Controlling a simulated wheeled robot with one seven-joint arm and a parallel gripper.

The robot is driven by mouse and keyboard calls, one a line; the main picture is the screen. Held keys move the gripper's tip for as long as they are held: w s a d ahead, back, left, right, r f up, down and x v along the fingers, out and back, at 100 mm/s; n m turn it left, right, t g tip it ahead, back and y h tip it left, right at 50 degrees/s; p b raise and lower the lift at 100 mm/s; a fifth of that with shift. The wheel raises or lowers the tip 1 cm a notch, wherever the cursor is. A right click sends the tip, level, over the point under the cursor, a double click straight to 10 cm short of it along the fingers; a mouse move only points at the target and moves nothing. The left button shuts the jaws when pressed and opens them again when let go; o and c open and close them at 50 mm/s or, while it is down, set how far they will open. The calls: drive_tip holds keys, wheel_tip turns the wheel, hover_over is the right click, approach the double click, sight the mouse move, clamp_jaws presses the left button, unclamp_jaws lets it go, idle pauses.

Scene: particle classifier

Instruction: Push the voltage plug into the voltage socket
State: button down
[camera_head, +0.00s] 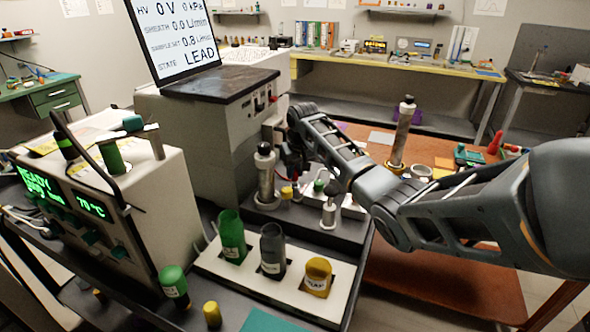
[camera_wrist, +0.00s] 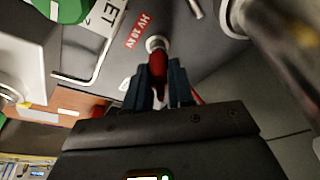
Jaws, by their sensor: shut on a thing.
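The red voltage plug (camera_wrist: 157,65) is held between the two dark fingers of my gripper (camera_wrist: 158,80) in the wrist view. In the head view my gripper (camera_head: 288,158) is small and dark, close to the side of the large white instrument (camera_head: 195,150). The plug and the socket cannot be made out there.
A metal cylinder (camera_head: 265,175) stands just left of my gripper. A white rack with green, grey and yellow bottles (camera_head: 232,236) is in front. A tall metal column (camera_head: 402,133) stands on the orange table behind my arm. A screen (camera_head: 172,35) tops the instrument.

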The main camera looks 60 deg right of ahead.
drive_tip(key=shift+f, duration=0.4)
drive_tip(key=c, duration=0.9)
unclamp_jaws()
drive_tip(key=shift+r, duration=0.1)
drive_tip(key=shift+b+v, duration=0.45)
drive_tip(key=shift+v, duration=3.4)
drive_tip(key=shift+s, duration=0.1)
